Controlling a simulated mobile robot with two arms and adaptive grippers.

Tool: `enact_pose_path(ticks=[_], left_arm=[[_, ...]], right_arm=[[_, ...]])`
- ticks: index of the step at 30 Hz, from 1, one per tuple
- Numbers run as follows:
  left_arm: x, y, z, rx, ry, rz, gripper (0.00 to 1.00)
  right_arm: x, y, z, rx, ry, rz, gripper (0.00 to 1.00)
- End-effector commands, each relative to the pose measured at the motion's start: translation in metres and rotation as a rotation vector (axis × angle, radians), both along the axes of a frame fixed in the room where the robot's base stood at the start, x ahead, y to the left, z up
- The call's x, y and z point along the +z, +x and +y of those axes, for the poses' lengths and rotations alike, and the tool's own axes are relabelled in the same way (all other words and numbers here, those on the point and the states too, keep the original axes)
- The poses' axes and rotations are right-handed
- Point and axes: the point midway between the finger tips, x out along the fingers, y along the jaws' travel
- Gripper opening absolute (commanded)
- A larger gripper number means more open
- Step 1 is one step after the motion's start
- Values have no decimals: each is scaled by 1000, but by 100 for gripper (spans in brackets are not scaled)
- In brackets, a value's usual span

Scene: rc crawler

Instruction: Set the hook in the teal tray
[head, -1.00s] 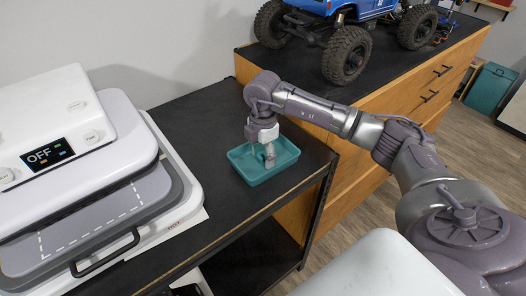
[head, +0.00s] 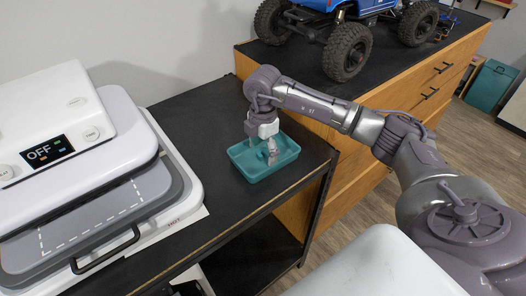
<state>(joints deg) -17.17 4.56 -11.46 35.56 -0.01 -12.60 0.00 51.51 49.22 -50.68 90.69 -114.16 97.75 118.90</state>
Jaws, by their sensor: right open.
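The teal tray (head: 262,178) sits near the right end of the black bench. My right gripper (head: 262,148) points down over the tray, its fingers apart. A small grey shape shows at the right finger, inside the tray's outline. It is too small to tell whether this is the hook, part of the finger, or both. I cannot make out the hook clearly anywhere. My left gripper is not in view.
A white heat press (head: 90,190) with a display reading OFF fills the left of the bench (head: 190,112). A wooden drawer cabinet (head: 400,105) stands behind, with a blue crawler (head: 345,45) on its black top. Bare bench surrounds the tray's left side.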

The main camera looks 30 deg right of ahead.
Motion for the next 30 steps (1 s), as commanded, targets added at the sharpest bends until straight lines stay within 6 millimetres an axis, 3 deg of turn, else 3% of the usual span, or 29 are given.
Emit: enact_pose_path(ticks=[15, 21, 30], left_arm=[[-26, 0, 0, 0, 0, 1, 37], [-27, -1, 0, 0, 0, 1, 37], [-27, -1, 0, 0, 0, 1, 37]], right_arm=[[98, 1, 0, 1, 0, -5, 78], [112, 0, 0, 1, -1, -2, 78], [113, 0, 0, 0, 0, -1, 78]])
